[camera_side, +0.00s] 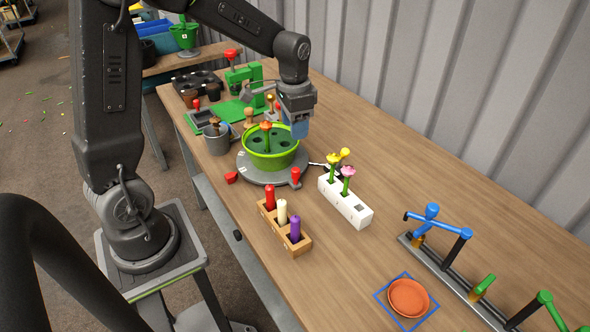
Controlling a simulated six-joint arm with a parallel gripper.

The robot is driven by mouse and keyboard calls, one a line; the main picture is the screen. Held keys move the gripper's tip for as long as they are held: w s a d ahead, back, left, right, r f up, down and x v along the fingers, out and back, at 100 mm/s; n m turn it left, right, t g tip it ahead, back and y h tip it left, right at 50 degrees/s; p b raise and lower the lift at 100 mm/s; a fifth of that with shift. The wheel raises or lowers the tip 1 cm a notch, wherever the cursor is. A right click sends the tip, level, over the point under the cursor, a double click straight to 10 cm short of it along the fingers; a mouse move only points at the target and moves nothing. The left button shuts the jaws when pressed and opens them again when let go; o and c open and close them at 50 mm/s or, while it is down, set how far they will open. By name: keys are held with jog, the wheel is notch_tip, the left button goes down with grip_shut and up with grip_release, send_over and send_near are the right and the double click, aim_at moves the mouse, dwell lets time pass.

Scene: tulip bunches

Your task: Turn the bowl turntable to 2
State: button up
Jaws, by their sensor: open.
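The bowl turntable is a grey round plate (249,171) on the wooden bench, with small marks on its rim too small to read. A lime-green bowl (270,161) stands on it, with a dark green holed insert and one orange-red flower (266,127) upright inside. A red peg (295,177) stands at the plate's front right edge, and a red wedge (231,177) lies at its left. My gripper (299,132) is over the bowl's back right side, pointing down with blue fingers. It is open and appears empty; the gap between its fingers is hard to see.
A white block (345,203) with yellow and pink flowers stands to the right. A wooden rack (284,228) of coloured pegs is in front. A grey can (217,141) and a green press (246,80) stand behind. An orange dish (408,297) lies front right.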

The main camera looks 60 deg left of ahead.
aim_at(295, 169)
jog(key=f, duration=1.5)
jog(key=shift+w+a, duration=0.25)
jog(key=shift+a, duration=0.1)
jog(key=shift+c, duration=0.3)
grip_shut()
